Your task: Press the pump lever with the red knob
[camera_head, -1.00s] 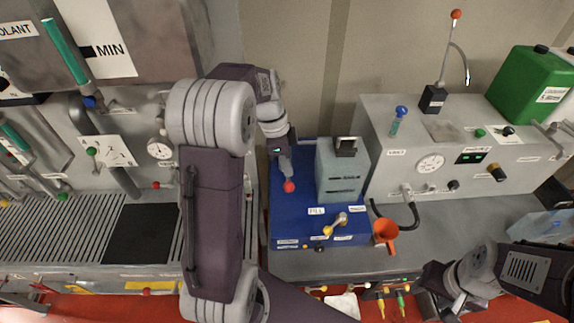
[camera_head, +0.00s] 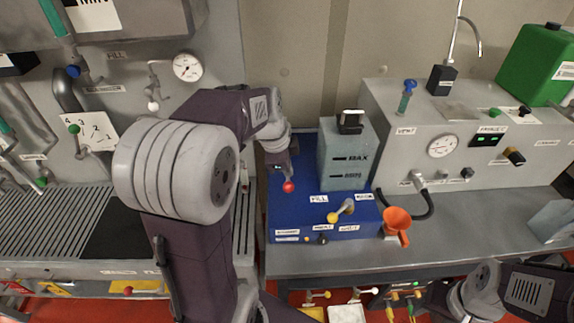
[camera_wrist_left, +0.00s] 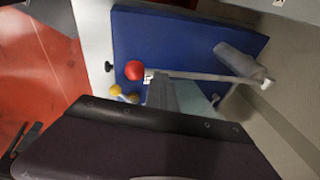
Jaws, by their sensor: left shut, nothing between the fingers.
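The pump is a blue box (camera_head: 345,228) on the grey bench, with a clear-fronted grey tank on it marked MAX and MIN (camera_head: 346,155). The lever's red knob (camera_head: 289,187) stands out over the left part of the blue box. My left gripper (camera_head: 284,168) is shut and empty, pointing down right behind the knob. In the left wrist view the knob (camera_wrist_left: 133,70) ends a pale lever rod (camera_wrist_left: 205,75). The shut fingers (camera_wrist_left: 172,92) overlap the rod close to the knob; whether they touch it I cannot tell. My right gripper (camera_head: 442,300) is low at the right, its jaws unclear.
A grey control panel (camera_head: 465,150) with a gauge stands to the right. The bench front between funnel and right edge is mostly clear.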

